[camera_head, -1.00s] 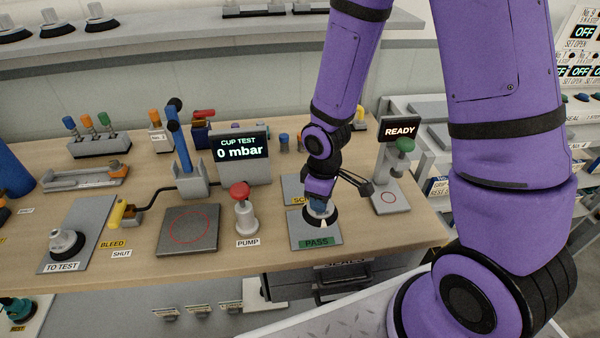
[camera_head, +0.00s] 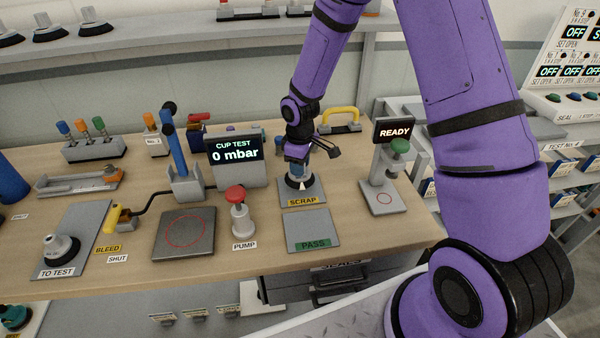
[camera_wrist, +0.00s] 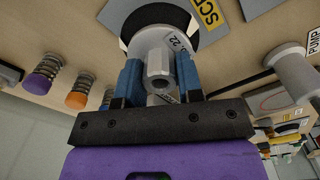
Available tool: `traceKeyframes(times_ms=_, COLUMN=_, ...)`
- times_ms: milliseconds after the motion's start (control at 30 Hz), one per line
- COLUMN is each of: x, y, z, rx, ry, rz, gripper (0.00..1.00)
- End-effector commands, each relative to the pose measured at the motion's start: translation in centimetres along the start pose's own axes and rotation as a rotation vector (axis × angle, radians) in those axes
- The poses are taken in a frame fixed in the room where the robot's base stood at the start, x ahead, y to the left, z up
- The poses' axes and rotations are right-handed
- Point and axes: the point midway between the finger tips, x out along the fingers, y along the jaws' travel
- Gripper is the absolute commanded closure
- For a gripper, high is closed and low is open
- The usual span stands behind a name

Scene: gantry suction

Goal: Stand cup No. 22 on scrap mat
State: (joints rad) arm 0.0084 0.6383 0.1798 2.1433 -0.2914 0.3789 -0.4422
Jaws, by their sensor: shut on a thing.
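Cup No. 22 (camera_wrist: 155,44), a grey suction cup with a dark lip, sits between the blue fingers of my gripper (camera_wrist: 159,76) in the wrist view; part of its number shows. In the head view my gripper (camera_head: 300,168) holds the cup (camera_head: 299,183) upright, lip down, over the grey scrap mat (camera_head: 314,192) with its yellow SCRAP label. I cannot tell whether the lip touches the mat. The gripper is shut on the cup's upper body.
The empty PASS mat (camera_head: 312,228) lies in front of the scrap mat. The red-topped pump (camera_head: 239,215) stands to the left and the READY stand (camera_head: 386,175) to the right. Another cup (camera_head: 61,248) sits on the TO TEST mat (camera_head: 89,215).

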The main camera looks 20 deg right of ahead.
Motion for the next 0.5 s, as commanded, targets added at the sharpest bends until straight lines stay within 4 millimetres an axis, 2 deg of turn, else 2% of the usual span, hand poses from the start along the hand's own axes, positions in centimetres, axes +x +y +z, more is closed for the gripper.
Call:
traceKeyframes(times_ms=100, x=2.0, y=-0.2, z=0.1, rx=-0.001, ry=-0.005, rz=-0.004, gripper=0.93)
traceKeyframes(times_ms=200, x=2.9, y=-0.2, z=0.1, rx=-0.002, ry=-0.004, rz=-0.003, gripper=0.93)
traceKeyframes(times_ms=500, x=3.1, y=-0.2, z=0.1, rx=-0.001, ry=-0.002, rz=-0.002, gripper=0.93)
